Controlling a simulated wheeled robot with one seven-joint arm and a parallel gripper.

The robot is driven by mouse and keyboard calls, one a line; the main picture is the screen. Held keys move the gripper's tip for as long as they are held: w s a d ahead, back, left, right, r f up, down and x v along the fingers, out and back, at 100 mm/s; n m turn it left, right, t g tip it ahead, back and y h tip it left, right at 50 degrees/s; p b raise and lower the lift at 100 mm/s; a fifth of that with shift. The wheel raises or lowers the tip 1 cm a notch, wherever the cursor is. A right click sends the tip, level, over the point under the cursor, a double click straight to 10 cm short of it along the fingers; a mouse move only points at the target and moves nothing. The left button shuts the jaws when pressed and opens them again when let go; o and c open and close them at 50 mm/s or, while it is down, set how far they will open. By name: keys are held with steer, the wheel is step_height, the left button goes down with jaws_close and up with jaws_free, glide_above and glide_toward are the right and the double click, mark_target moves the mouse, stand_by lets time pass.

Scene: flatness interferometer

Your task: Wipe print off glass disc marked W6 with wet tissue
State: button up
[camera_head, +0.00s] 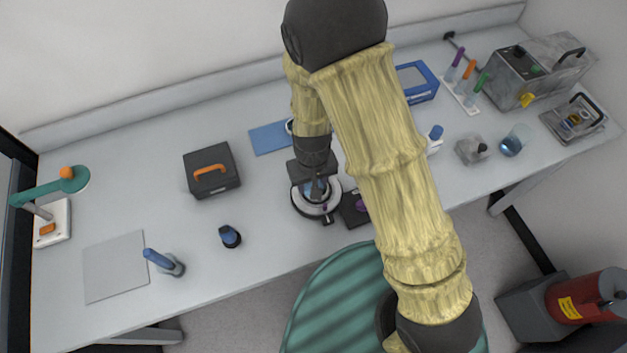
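My gripper (316,186) points down over a round stand with a pale ring and dark base (326,213), near the middle of the bench. A small bluish patch shows between or just below the fingertips; I cannot tell whether it is a disc, a tissue or part of the stand. My gripper and wrist hide most of the ring's centre, and whether the fingers are open or shut does not show. No W6 mark, print or wet tissue can be made out. Part of another round, pale-rimmed item (290,127) shows behind my arm, on a blue mat (267,138).
A grey mat (115,266) lies farther left by a blue-topped holder (163,262). A dark tray with a purple item (350,209) sits right beside the stand. The front-centre bench is clear.

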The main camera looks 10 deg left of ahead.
steer(key=shift+d+f, duration=0.1)
steer(key=shift+w+d, duration=0.35)
steer(key=shift+d, duration=0.2)
steer(key=shift+w+d, duration=0.1)
steer(key=shift+w+d, duration=0.2)
steer(key=shift+d, duration=0.1)
steer(key=shift+a, duration=0.1)
stand_by(0.4)
steer(key=shift+s+a, duration=0.4)
steer(key=shift+a, duration=0.1)
steer(key=shift+a+p, duration=0.15)
steer(key=shift+p, duration=0.15)
